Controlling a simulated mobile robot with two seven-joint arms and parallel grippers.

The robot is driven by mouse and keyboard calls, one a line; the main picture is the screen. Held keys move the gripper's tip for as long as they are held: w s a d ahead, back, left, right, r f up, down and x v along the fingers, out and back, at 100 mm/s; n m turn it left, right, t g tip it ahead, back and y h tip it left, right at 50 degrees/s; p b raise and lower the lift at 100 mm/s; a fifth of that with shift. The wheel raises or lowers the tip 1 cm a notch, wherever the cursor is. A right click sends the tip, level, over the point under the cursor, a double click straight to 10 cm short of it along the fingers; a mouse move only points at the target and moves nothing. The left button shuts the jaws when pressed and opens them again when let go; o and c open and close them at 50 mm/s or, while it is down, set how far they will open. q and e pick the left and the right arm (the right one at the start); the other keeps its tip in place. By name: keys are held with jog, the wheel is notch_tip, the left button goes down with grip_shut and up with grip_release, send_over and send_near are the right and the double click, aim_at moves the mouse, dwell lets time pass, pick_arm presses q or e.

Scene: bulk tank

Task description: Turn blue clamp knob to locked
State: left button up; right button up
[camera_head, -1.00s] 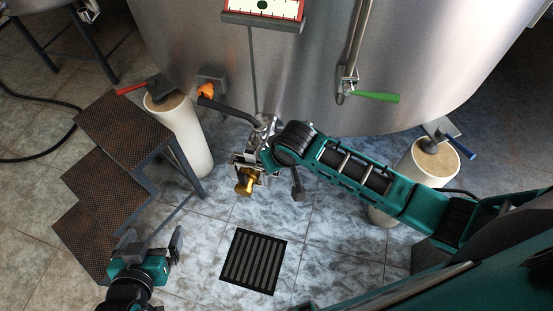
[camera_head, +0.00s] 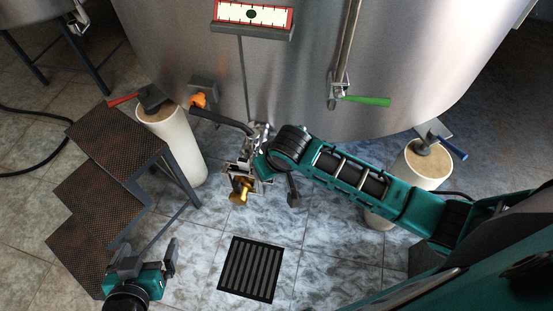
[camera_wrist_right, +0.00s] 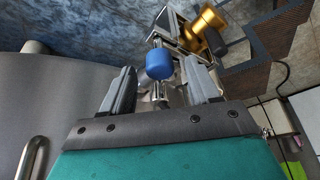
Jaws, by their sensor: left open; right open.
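The blue clamp knob (camera_wrist_right: 159,63) shows in the right wrist view, between and slightly past the two fingertips of my right gripper (camera_wrist_right: 160,72). That gripper is open, with a finger on each side of the knob; I cannot tell whether either touches it. A metal fitting with a brass outlet (camera_wrist_right: 203,25) is just beyond the knob. In the head view the same brass outlet (camera_head: 240,188) shows at the end of my right arm, and the knob is hidden there. My left gripper (camera_head: 146,254) is open and empty at the lower left, beside the steps.
The steel tank (camera_head: 300,70) fills the back, with a green-handled valve (camera_head: 362,101) and an orange knob (camera_head: 198,101). Dark steps (camera_head: 115,145) and a white pillar (camera_head: 180,150) stand left. Another pillar (camera_head: 425,165) is right. A floor drain (camera_head: 250,270) lies in front.

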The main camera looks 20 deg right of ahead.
jog(key=v, duration=1.1)
jog(key=shift+r, duration=0.4)
jog(key=s+d+f+t, duration=0.2)
jog(key=s+f+t, duration=0.1)
jog(key=f, duration=0.2)
jog(key=s+d+f+t+y, duration=0.1)
jog(key=s+d+f+t, duration=0.1)
jog(key=f, duration=0.3)
jog(key=shift+s+d+f+n+t, duration=0.3)
jog(key=shift+s+f+t, duration=0.1)
jog(key=shift+t, duration=0.2)
jog(key=shift+a, duration=0.1)
